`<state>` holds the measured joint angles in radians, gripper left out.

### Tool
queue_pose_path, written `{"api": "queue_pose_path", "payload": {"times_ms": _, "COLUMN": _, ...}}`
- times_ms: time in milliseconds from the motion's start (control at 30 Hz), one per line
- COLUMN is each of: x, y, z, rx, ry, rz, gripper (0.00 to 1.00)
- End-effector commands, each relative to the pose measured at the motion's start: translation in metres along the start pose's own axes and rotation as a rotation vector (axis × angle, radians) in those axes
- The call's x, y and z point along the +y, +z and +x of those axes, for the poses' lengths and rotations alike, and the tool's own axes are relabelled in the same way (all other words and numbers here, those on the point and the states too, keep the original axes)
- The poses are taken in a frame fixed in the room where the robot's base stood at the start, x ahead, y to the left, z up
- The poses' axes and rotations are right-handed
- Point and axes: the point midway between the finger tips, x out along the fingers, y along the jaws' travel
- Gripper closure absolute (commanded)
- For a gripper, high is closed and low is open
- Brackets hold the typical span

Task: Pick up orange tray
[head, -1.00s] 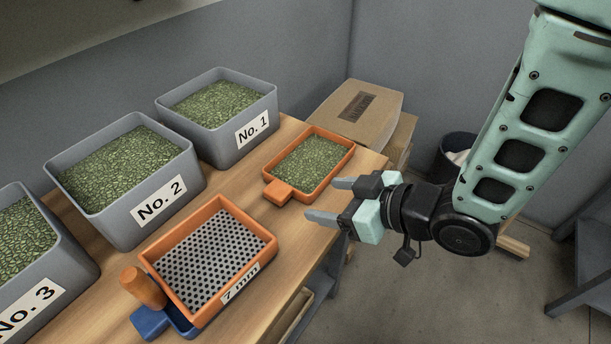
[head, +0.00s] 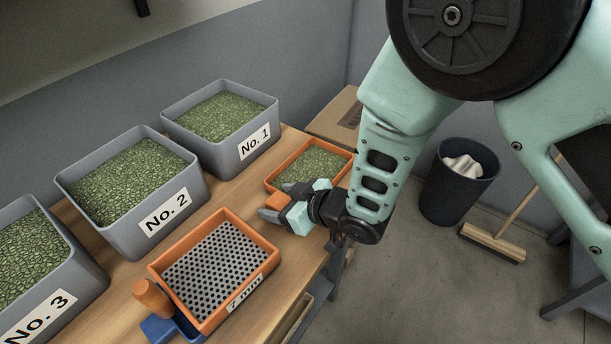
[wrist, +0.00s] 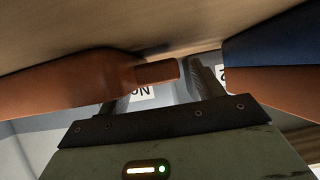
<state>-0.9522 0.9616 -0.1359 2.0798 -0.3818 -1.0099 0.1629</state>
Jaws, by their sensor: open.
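The orange tray (head: 269,183), filled with green beans, lies on the wooden table in front of the bin marked No. 1. In the head view my gripper (head: 277,204) is open at the tray's near end, its fingers on either side of the tray's short orange handle. In the wrist view the tray's side (wrist: 60,88) fills the left, and its handle (wrist: 157,73) reaches between my open fingers (wrist: 160,85). I cannot tell whether either finger touches the handle. My gripper and forearm hide part of the tray's right side.
An orange sieve marked 7 mm (head: 217,213) sits over a blue tray (head: 160,329), left of my gripper. Grey bins No. 1 (head: 208,152), No. 2 (head: 120,232) and No. 3 (head: 75,280) line the back. A cardboard box (head: 333,117) stands beyond the tray.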

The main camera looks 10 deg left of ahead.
Motion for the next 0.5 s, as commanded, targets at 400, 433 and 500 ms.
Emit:
{"api": "queue_pose_path", "payload": {"times_ms": 400, "x": 0.0004, "y": 0.0005, "z": 0.0061, "rx": 0.000, "ry": 0.001, "rz": 0.000, "gripper": 0.64}}
{"api": "queue_pose_path", "payload": {"times_ms": 433, "x": 0.0004, "y": 0.0005, "z": 0.0061, "rx": 0.000, "ry": 0.001, "rz": 0.000, "gripper": 0.72}}
{"api": "queue_pose_path", "payload": {"times_ms": 500, "x": 0.0004, "y": 0.0005, "z": 0.0061, "rx": 0.000, "ry": 0.001, "rz": 0.000, "gripper": 0.87}}
